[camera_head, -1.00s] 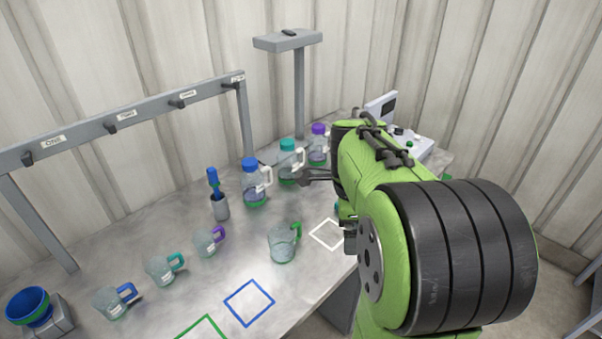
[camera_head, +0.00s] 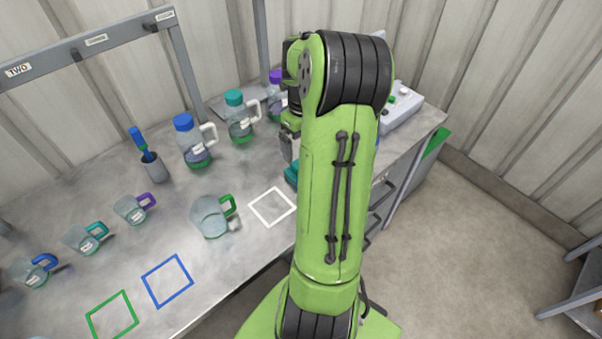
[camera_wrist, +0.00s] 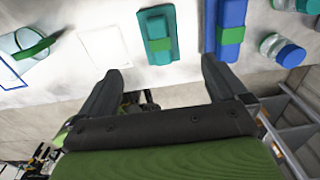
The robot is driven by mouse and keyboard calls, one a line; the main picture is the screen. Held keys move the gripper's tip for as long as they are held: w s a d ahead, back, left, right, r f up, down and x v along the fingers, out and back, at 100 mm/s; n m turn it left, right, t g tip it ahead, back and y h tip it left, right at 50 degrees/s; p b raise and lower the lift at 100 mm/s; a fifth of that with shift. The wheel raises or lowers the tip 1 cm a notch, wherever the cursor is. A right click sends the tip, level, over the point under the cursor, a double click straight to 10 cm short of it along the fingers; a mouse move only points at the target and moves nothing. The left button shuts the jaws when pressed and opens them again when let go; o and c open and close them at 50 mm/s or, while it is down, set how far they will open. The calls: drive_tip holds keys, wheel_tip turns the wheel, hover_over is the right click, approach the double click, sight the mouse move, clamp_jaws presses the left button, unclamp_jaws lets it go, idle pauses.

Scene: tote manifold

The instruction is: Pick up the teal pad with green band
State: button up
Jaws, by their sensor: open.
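The teal pad with a green band (camera_wrist: 158,34) lies on the bench top in the wrist view, above and between my fingertips. My gripper (camera_wrist: 160,68) is open, its two fingers apart with nothing between them. A gap shows between the fingers and the pad's near end. In the head view, only a small teal patch (camera_head: 291,174) shows beside my arm, which hides the rest. A blue pad, also with a green band (camera_wrist: 230,32), lies right of the teal one, close to my right fingertip.
A white square outline (camera_head: 272,207) is marked left of the pads. A clear mug with green handle (camera_head: 211,217) stands beyond it. Lidded jugs, including a blue-lidded one (camera_head: 195,143), stand behind. A blue-capped jar (camera_wrist: 289,52) is right of the pads. The bench's front edge is close.

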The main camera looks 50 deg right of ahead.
drive_tip(key=f, duration=0.4)
drive_tip(key=f+b, duration=0.1)
drive_tip(key=f, duration=0.1)
drive_tip(key=shift+d+f, duration=0.1)
drive_tip(key=shift+d, duration=0.15)
wheel_tip(320, 180, down, 6)
drive_tip(key=shift+a+r+b, duration=0.15)
drive_tip(key=shift+r+b, duration=0.05)
drive_tip(key=shift+b, duration=0.3)
drive_tip(key=shift+r, duration=0.1)
drive_tip(key=c, duration=1.1)
